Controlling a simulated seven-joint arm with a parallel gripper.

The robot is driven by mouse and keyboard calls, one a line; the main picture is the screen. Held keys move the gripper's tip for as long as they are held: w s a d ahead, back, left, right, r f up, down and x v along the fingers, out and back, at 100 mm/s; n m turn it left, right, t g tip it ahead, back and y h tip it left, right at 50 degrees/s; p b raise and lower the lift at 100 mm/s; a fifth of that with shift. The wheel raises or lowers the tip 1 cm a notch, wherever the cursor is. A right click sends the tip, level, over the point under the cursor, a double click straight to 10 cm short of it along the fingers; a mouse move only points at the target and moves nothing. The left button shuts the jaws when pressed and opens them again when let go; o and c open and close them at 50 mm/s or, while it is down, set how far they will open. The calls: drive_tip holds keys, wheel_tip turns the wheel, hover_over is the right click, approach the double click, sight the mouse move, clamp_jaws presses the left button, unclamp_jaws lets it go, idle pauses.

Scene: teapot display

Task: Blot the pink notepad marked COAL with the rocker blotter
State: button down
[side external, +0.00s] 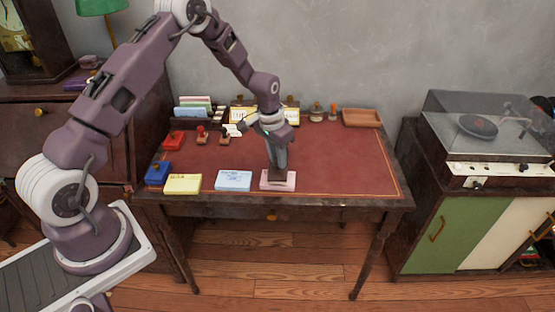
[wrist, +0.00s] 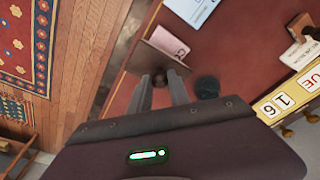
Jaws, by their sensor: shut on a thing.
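The pink notepad (side external: 280,186) lies at the front edge of the red desk top, right of the blue pad. In the wrist view its pink sheet (wrist: 171,41) shows part of its lettering; the rest is covered. My gripper (side external: 278,167) points down over it and is shut on the dark knob of the rocker blotter (wrist: 150,60). The blotter's brown plate lies over part of the notepad. From the side, the blotter is a small dark shape at the fingertips, low over the notepad. I cannot tell whether it touches the paper.
A blue pad (side external: 233,180) and a yellow pad (side external: 183,184) lie to the left. Stamps, card holders and a wooden tray (side external: 361,118) stand along the back. A dark round thing (wrist: 207,87) is near my fingers. The desk's right half (side external: 345,165) is clear.

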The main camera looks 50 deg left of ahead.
drive_tip(key=shift+r, duration=3)
drive_tip(key=s+d+r, duration=0.3)
drive_tip(key=s, duration=0.3)
drive_tip(key=s+d+r, duration=0.2)
drive_tip(key=s+r, duration=0.1)
drive_tip(key=s, duration=0.4)
drive_tip(key=shift+s+d, duration=0.2)
drive_tip(key=shift+d, duration=0.2)
drive_tip(key=shift+f, duration=0.1)
